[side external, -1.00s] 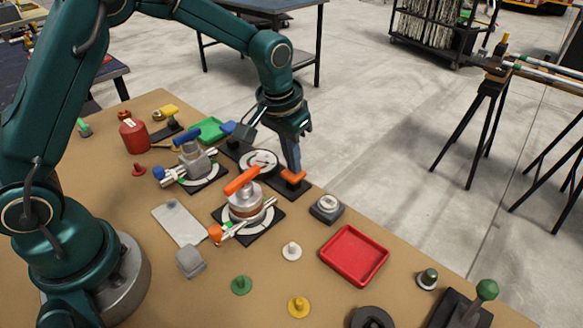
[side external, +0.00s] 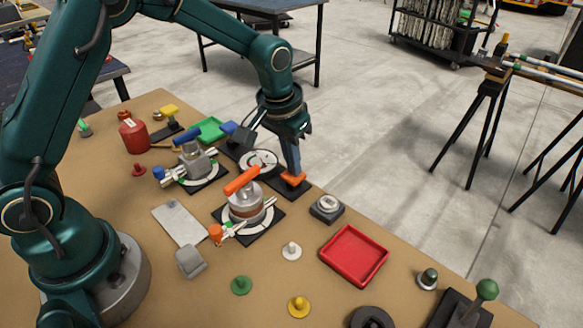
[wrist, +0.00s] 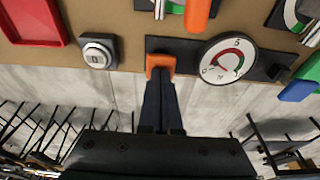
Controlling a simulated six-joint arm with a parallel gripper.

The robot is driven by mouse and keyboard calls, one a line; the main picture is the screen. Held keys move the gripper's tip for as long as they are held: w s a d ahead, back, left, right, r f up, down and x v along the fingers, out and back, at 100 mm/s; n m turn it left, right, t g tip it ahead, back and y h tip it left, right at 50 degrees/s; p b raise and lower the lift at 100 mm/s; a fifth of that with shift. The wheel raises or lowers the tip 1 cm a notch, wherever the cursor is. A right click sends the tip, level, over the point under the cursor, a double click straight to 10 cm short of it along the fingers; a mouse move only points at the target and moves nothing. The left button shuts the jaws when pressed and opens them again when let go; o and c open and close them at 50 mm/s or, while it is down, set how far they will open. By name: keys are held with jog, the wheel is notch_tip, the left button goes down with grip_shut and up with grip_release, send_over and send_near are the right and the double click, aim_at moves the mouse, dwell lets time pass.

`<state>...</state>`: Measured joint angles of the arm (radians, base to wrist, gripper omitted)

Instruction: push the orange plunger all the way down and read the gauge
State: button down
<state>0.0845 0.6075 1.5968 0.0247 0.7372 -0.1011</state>
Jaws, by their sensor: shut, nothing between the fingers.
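The orange plunger (side external: 294,180) stands at the end of a black base plate by the table's far edge. It also shows in the wrist view (wrist: 160,62). My gripper (side external: 293,172) is shut and empty, pointing down. Its fingertips (wrist: 160,76) appear to touch the top of the plunger and hide part of it. The round white gauge (side external: 260,161) is on the same base, beside the plunger. In the wrist view the gauge (wrist: 227,60) shows a 5, a red arc and a green arc; I cannot read its needle surely.
A small grey block with a round button (side external: 327,208) and a red tray (side external: 354,255) lie to the right. A round fixture with an orange handle (side external: 241,181) stands nearer my arm. A blue handle (wrist: 298,90) is past the gauge. Beyond the table edge is open floor.

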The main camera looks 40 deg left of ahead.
jog(key=shift+r, duration=1.9)
jog(key=shift+r, duration=2.5)
jog(key=s+a+r+t, duration=0.2)
jog(key=s+r+t, duration=0.1)
jog(key=s+r, duration=0.55)
jog(key=s+f, duration=0.5)
jog(key=s, duration=0.6)
jog(key=shift+s+a+f, duration=0.15)
jog(key=shift+a+f, duration=0.2)
jog(key=shift+f, duration=0.05)
